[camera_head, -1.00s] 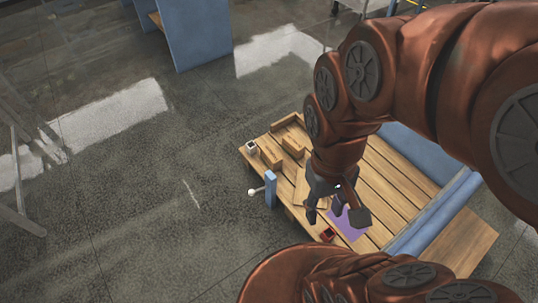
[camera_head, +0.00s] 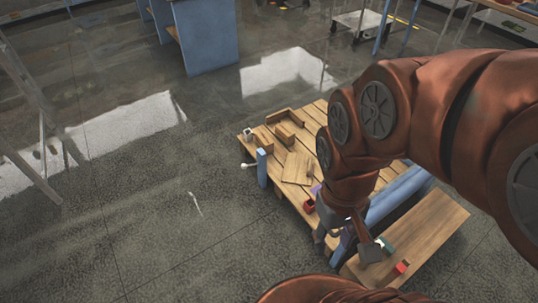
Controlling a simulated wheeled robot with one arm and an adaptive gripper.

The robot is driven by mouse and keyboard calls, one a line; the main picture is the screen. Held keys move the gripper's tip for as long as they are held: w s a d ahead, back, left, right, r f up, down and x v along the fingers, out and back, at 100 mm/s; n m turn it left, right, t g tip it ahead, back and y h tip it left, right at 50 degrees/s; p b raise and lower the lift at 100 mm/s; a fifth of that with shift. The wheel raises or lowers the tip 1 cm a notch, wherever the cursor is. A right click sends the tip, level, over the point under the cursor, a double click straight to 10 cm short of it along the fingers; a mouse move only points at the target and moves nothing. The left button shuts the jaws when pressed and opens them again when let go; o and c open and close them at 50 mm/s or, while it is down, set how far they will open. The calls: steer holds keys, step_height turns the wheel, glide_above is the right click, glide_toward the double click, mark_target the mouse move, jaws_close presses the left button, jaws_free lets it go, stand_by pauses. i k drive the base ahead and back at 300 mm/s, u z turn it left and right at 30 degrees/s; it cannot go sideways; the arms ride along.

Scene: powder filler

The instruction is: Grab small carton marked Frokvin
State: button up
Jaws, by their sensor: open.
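No marking can be read at this size, so I cannot tell which item is the Frokvin carton. A small red box with a pale face (camera_head: 402,267) lies on the wooden bench board at the lower right. A small dark green item (camera_head: 386,246) is beside it, partly behind a finger. Another small red box (camera_head: 308,206) sits near the front edge of the table. My gripper (camera_head: 346,246) is open, with its fingers apart, over the gap between the table and the bench. The red-and-pale box is just right of its right finger. I see nothing between the fingers.
The slatted wooden table (camera_head: 325,118) holds a wooden board (camera_head: 298,168), wooden blocks and a small white item (camera_head: 249,135). A blue post (camera_head: 262,168) stands at its left edge. The bench (camera_head: 432,226) is mostly bare. Open floor lies left.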

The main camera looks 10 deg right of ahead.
mark_target(263, 140)
steer(key=u, duration=0.7)
steer(key=i, duration=0.5)
steer(key=u, duration=0.6)
steer(key=i, duration=1.6)
steer(key=z, duration=0.95)
steer(key=i, duration=0.9)
steer(key=z, duration=1.2)
steer(key=i, duration=0.2)
steer(key=z, duration=0.15)
